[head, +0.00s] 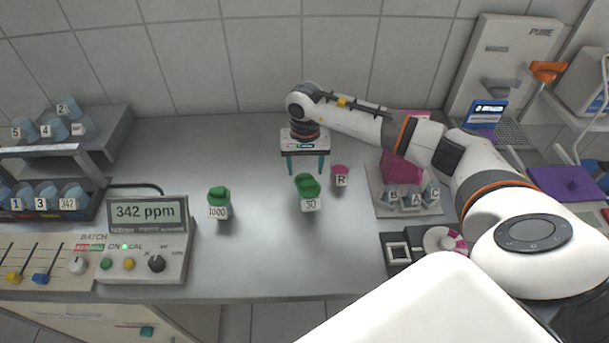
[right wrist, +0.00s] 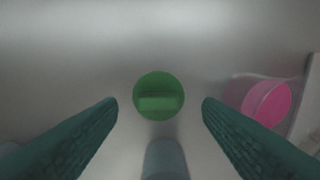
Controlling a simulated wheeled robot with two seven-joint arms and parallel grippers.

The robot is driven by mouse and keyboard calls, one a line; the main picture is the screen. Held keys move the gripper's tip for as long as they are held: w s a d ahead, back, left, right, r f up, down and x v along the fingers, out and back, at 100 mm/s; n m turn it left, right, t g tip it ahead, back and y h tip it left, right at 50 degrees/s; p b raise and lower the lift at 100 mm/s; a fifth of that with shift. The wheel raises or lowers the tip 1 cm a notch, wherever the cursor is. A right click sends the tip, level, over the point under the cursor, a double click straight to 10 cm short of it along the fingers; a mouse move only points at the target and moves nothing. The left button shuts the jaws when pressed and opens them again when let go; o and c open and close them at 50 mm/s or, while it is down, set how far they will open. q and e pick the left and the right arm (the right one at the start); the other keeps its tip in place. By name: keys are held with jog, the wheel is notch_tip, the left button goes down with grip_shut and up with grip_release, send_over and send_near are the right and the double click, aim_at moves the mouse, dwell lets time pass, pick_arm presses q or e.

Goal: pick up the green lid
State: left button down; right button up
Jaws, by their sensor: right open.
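Two small jars carry green lids on the bench. One green lid (head: 307,184) is on the jar labelled 30 (head: 310,204); the other green lid (head: 218,194) is on the jar labelled 1000 (head: 217,212). My right gripper (head: 305,172) points down just behind and above the jar labelled 30, with teal fingers apart and nothing between their tips. In the right wrist view, a round green lid with a raised bar (right wrist: 158,96) shows centred in the gap between the fingers (right wrist: 160,105), apart from both. My left gripper is not in view.
A pink cup labelled R (head: 341,172) stands close right of the 30 jar; it also shows in the right wrist view (right wrist: 267,103). A ppm meter (head: 145,240) is at the left. A tray with jars A, B, C (head: 380,205) lies right. The bench between the green-lidded jars is clear.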

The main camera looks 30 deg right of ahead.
jog(key=shift+a+f, duration=0.15)
jog(key=shift+f, duration=1.25)
jog(key=c, duration=1.1)
jog(key=shift+o, duration=0.2)
